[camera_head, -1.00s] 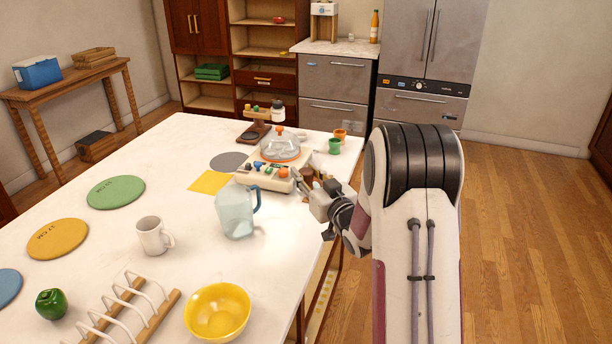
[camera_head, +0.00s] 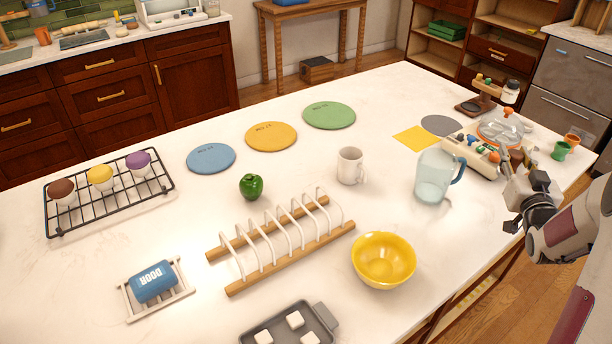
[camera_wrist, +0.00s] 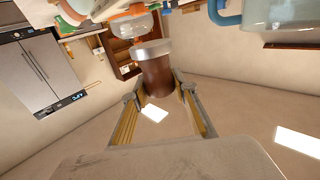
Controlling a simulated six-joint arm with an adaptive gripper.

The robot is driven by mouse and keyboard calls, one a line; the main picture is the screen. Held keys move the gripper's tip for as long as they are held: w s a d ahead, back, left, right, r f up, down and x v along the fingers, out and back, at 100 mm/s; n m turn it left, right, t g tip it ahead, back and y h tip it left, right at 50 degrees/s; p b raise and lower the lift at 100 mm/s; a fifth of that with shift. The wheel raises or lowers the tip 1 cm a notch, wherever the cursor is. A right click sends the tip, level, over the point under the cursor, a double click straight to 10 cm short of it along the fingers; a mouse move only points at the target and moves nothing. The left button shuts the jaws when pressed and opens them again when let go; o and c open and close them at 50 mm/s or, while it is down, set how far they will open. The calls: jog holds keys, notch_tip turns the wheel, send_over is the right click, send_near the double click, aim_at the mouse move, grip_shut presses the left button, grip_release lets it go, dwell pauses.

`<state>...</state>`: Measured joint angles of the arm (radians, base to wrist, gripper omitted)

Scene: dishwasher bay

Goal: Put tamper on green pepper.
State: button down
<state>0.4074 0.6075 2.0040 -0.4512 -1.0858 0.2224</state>
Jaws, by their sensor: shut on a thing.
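The green pepper (camera_head: 251,187) stands on the white counter in the head view, left of the middle and behind the toast rack. My gripper (camera_head: 514,168) is at the right edge of the counter, beside the cream appliance and far from the pepper. In the wrist view my gripper (camera_wrist: 160,95) is shut on the tamper (camera_wrist: 157,78), which has a brown handle and a silver metal end. The fingers are on either side of the brown handle. In the head view the tamper is small and mostly hidden by the gripper. The pepper is not in the wrist view.
The cream appliance (camera_head: 470,155) is close beside the gripper. Flat round mats (camera_head: 271,137) lie behind the pepper.

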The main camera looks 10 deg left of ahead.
jog(key=w+a+r+m+h, duration=0.1)
jog(key=w+a+r, duration=0.2)
jog(key=a, duration=0.7)
jog(key=w+a+r+h, duration=0.1)
jog(key=w+a+r, duration=0.25)
jog(key=a, duration=0.55)
jog(key=w+a+r+m+h, duration=0.1)
jog(key=w+a+r, duration=0.25)
jog(key=a, duration=0.65)
jog(key=s+a+f, duration=0.1)
jog(key=s+a, duration=0.5)
jog(key=a, duration=0.5)
jog(key=s+a+f+h, duration=0.1)
jog(key=s+a+f, duration=0.1)
jog(key=s+a, duration=0.4)
jog(key=s+a+f+m, duration=0.1)
jog(key=s+a, duration=0.5)
jog(key=a, duration=1.1)
jog(key=shift+f+g+h, duration=0.4)
jog(key=shift+f, duration=0.15)
jog(key=shift+f, duration=0.1)
send_over(251, 181)
jog(key=shift+f, duration=3)
jog(key=shift+f, duration=1.9)
